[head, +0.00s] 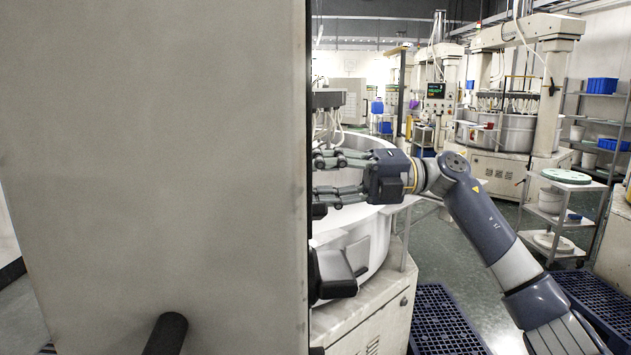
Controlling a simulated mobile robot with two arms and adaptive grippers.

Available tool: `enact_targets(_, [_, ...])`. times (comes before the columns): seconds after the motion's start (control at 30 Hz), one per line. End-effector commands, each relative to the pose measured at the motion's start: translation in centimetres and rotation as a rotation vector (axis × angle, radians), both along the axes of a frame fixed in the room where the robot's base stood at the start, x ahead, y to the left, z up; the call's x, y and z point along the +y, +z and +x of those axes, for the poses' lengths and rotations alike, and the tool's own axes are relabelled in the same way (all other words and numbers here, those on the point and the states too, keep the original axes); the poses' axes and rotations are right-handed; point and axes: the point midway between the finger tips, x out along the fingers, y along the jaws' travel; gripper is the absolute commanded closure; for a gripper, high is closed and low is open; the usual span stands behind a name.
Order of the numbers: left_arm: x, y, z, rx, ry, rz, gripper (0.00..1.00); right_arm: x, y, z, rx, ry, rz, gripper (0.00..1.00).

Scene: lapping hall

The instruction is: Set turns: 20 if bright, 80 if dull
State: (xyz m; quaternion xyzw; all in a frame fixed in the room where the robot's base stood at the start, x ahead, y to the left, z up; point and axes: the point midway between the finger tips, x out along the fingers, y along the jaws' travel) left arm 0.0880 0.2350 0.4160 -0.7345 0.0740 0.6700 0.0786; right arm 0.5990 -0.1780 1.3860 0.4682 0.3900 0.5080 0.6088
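My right gripper (322,175) reaches in from the right and points left, in front of the white round tub of a lapping machine (375,240). Its two grey fingers are spread apart with nothing seen between them. The fingertips end at the edge of a large beige panel (160,150), which may hide a little of them. A control panel with a lit screen (436,91) stands on a machine farther back, too small to read. No turns setting and no bright or dull part can be made out. My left gripper cannot be seen.
The beige panel fills the left half of the view and hides what is behind it. A black part (337,275) sticks out at its edge. Blue grate platforms (445,322) lie on the floor. A white cart (558,212) and a shelf with blue bins (602,86) stand right.

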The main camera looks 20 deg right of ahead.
Motion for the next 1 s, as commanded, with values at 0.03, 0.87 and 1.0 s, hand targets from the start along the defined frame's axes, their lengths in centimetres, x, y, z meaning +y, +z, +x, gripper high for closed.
enact_targets(0.03, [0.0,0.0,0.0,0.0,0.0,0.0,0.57,0.0,-0.2,0.0,0.0,0.0,-0.003,0.81])
enact_targets(0.87, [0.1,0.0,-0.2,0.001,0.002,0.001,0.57,-0.4,0.0,0.0,-0.001,-0.001,-0.001,0.37])
enact_targets(1.0, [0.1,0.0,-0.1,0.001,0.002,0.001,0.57,-2.2,0.0,-0.3,0.0,-0.004,-0.001,0.37])
